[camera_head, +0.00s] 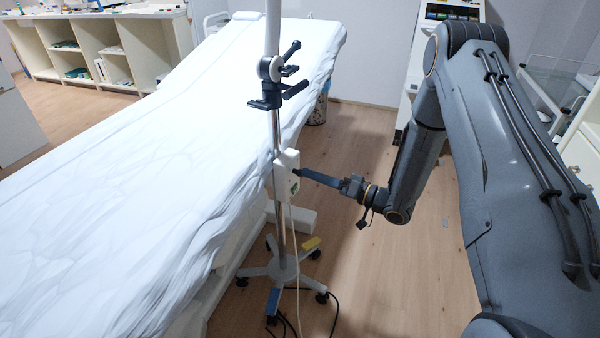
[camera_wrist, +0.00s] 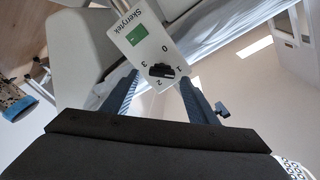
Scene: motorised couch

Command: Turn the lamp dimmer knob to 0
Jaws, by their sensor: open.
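The dimmer knob (camera_wrist: 161,71) is a small black knob on a white control box marked "Skerrytek", with the digits 0 to 3 around it. Which digit it points to is too small to tell. The box (camera_head: 287,176) is fixed to the lamp stand's pole (camera_head: 277,135) beside the couch. My gripper (camera_wrist: 158,82) is open, with one blue finger on each side of the knob in the wrist view. In the head view my gripper (camera_head: 300,172) reaches the right face of the box. Contact with the knob cannot be told.
The white-covered couch (camera_head: 150,150) lies left of the stand. The stand's wheeled base (camera_head: 283,268) and loose black cables are on the floor below. A dark clamp with handles (camera_head: 270,70) is higher on the pole. Wooden floor (camera_head: 400,280) is clear to the right.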

